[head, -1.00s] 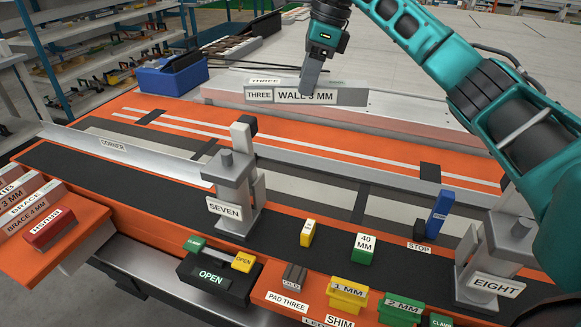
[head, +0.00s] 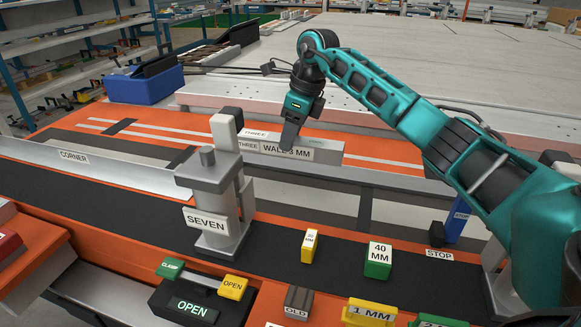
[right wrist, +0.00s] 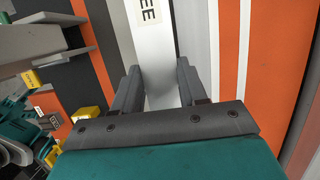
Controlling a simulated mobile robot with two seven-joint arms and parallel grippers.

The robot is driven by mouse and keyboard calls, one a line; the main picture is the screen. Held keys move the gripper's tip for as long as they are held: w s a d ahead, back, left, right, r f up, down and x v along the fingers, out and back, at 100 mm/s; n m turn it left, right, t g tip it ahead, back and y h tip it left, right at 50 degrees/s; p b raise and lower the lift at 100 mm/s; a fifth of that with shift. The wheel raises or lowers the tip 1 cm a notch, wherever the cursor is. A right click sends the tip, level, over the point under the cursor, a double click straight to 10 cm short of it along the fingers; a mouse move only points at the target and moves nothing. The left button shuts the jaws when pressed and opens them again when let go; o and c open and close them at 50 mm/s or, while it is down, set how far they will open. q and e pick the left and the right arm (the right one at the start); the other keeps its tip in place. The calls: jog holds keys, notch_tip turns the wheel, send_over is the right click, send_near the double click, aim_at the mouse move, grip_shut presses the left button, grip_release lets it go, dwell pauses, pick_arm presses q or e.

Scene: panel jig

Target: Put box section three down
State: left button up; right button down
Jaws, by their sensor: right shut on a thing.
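Box section three (head: 329,152) is a pale grey bar with labels reading THREE and WALL 3 MM. My right gripper (head: 289,142) is shut on it from above, near its middle. In the right wrist view, the section (right wrist: 158,50) runs between the two fingers (right wrist: 158,92), with part of a label at the top. In the head view the section appears behind the rail and right of clamp SEVEN (head: 212,190), over the orange bench. I cannot tell whether its underside touches anything. My left gripper is not in view.
A long metal rail (head: 90,168) marked CORNER runs along the jig. A yellow block (head: 309,246), a green 40 MM block (head: 378,261) and a blue STOP post (head: 457,221) stand in front. A blue bin (head: 144,85) sits back left. The pale tabletop behind is largely clear.

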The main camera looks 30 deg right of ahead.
notch_tip(320, 180, down, 3)
jog(key=shift+r, duration=0.1)
jog(key=shift+f, duration=0.5)
notch_tip(320, 180, down, 4)
jog(key=shift+r+b, duration=0.2)
jog(key=shift+b, duration=0.3)
jog(key=shift+f, duration=0.1)
jog(key=c, duration=0.6)
grip_release()
